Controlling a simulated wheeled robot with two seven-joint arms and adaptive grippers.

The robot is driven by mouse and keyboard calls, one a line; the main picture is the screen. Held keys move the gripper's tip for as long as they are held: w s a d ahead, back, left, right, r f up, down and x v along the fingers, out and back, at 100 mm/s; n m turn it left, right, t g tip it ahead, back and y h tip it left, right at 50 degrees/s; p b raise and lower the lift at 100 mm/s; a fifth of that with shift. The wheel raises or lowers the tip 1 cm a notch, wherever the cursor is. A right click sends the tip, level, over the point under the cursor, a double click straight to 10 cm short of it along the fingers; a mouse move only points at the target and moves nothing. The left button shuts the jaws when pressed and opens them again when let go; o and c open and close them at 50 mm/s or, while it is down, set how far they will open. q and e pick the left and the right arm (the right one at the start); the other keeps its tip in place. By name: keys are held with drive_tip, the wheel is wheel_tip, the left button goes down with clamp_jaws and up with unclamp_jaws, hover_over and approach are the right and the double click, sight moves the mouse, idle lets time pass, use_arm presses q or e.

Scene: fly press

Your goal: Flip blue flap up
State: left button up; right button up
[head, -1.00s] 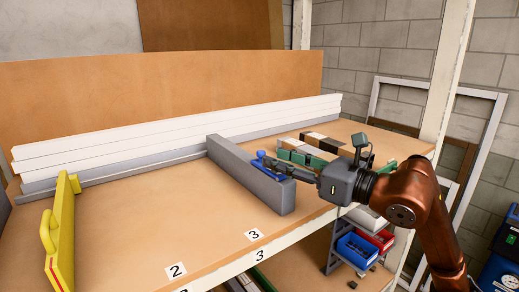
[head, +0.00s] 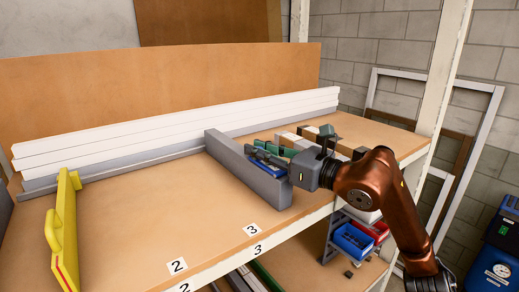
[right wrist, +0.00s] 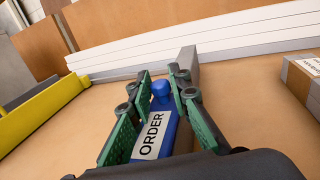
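The blue flap (head: 266,168) lies along the right side of the grey block on the bench, partly covered by my right gripper in the head view. In the right wrist view the blue flap (right wrist: 161,128) shows a white ORDER label and a rounded blue knob at its far end. My right gripper (head: 261,152) is low over the flap. In the right wrist view my right gripper (right wrist: 161,76) has its green-padded fingers apart, one on each side of the flap and knob. Whether a pad touches the blue part is unclear. My left gripper is out of view.
The grey block (head: 232,165) stands left of the flap. White boards (head: 180,138) run along the back. Several small boxes (head: 296,141) stand behind my right gripper. A yellow piece (head: 65,225) is at the left. The bench between yellow piece and block is clear.

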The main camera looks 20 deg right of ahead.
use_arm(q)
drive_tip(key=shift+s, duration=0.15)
use_arm(e)
clamp_jaws()
